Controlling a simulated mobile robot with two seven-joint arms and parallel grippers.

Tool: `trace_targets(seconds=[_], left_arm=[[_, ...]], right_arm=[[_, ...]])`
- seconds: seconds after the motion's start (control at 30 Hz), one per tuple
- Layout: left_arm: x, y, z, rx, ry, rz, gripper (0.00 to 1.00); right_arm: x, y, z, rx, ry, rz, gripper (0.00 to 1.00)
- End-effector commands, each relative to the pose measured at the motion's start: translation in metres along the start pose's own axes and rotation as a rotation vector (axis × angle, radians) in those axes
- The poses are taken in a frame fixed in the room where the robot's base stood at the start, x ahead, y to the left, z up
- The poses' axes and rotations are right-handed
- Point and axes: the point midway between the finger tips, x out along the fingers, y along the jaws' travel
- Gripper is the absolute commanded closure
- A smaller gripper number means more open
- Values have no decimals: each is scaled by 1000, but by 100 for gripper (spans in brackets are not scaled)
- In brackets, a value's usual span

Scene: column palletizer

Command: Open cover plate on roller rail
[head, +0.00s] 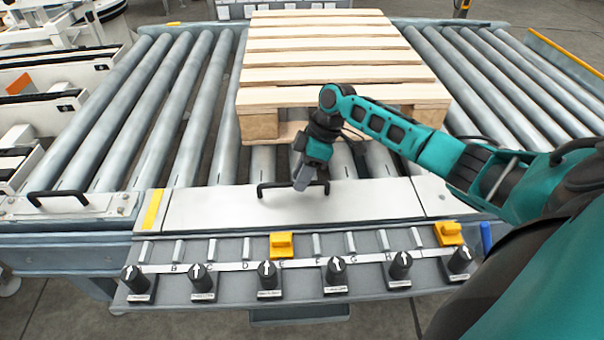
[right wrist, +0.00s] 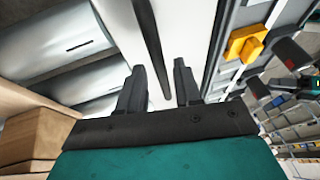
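The cover plate (head: 220,207) is a long, light metal panel lying flat along the front of the roller rail (head: 207,120). A black bar handle (head: 278,186) stands on it; its middle is partly hidden by my right gripper (head: 300,181). The right wrist view shows the handle (right wrist: 148,38) running between the two fingers of the right gripper (right wrist: 159,66). The fingers are apart, with gaps beside the bar. How deep the bar sits between them I cannot tell. My left gripper is not in view.
A wooden pallet (head: 330,57) sits on the rollers just behind the plate. A grey panel in front carries several black knobs (head: 336,268) and yellow blocks (head: 281,245). Another plate with a black handle (head: 58,196) lies at left.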

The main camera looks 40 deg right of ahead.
Motion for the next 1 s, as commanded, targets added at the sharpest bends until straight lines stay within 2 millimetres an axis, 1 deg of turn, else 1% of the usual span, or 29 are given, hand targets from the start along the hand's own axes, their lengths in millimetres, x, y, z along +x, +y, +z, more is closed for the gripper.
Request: trace_targets(seconds=[0.03, 0.07, 0.33, 0.83, 1.0], left_arm=[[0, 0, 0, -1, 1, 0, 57], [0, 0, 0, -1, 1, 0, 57], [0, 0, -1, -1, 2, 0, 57], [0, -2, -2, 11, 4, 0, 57], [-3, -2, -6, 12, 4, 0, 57]], right_arm=[[0, 0, 0, 0, 0, 0, 71], [0, 0, 0, 0, 0, 0, 74], [0, 0, 0, 0, 0, 0, 100], [-1, 0, 0, 0, 0, 1, 100], [-3, 1, -3, -9, 0, 20, 100]])
